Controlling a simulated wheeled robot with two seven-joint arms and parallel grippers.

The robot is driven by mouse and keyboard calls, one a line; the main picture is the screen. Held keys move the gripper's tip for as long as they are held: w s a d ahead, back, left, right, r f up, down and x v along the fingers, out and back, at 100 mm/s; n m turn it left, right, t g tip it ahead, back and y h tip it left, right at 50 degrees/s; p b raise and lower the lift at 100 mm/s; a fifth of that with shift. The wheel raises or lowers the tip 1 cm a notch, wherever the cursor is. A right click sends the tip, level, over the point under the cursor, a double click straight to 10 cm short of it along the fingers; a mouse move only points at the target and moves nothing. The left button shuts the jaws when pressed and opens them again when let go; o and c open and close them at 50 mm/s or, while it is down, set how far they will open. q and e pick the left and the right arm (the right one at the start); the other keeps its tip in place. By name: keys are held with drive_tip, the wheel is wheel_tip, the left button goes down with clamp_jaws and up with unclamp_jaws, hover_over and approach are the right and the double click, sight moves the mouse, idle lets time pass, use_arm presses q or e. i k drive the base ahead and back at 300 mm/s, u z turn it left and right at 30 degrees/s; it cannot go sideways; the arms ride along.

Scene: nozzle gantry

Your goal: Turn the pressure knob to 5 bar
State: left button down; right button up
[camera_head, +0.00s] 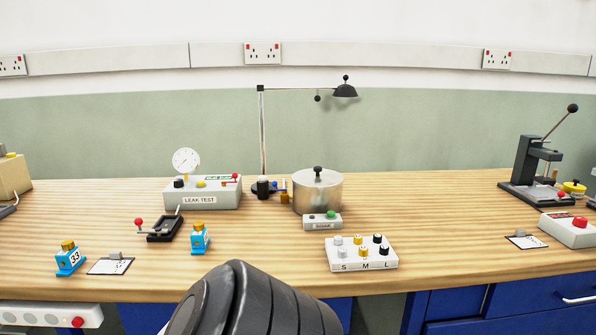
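The grey LEAK TEST box (219,199) stands at the back left of the wooden bench. A round white dial gauge (186,160) with a red needle rises from its left end. A small black knob (179,183) sits on the box top below the gauge; its setting is too small to read. A yellow button (201,184) and a red-tipped lever (236,177) are also on the box. Neither of my grippers shows. A dark ridged part of my own arm fills the bottom middle, well in front of the box.
A black fixture with a red-knobbed lever (163,228) and a blue block (200,239) stand in front of the box. Another blue block (70,258) is at left. A steel pot (318,191) and an S-M-L tray (362,258) are to the right.

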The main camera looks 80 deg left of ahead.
sight(179, 183)
drive_tip(key=u, duration=2.1)
